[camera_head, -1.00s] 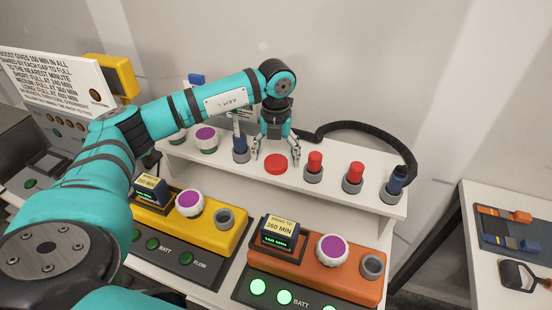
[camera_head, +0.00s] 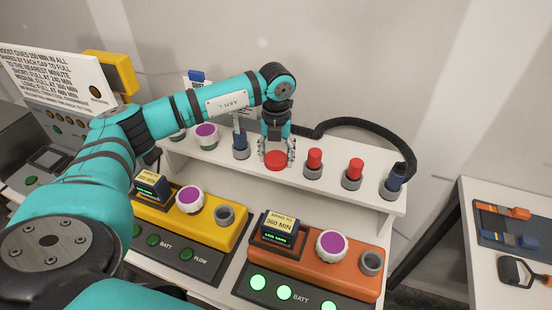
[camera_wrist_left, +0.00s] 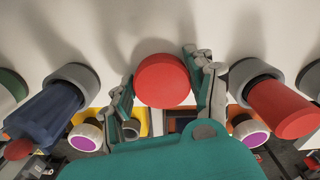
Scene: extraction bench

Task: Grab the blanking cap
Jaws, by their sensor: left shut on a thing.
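The blanking cap (camera_head: 275,160) is a flat, round red disc at the white shelf, in the row of grey sockets. My left gripper (camera_head: 277,153) comes down over it from above, with one finger on each side. The cap fills the view between the fingers in the left wrist view (camera_wrist_left: 162,80). The left gripper is shut on the cap's sides. Whether the cap touches the shelf is hard to tell. The right gripper does not show.
A blue plug in a grey socket (camera_head: 241,153) stands just left of the gripper, and a red plug (camera_head: 314,159) just right. More plugs follow along the shelf (camera_head: 240,176). Yellow (camera_head: 215,237) and orange (camera_head: 333,271) battery units stand in front. A black hose (camera_head: 365,131) runs behind.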

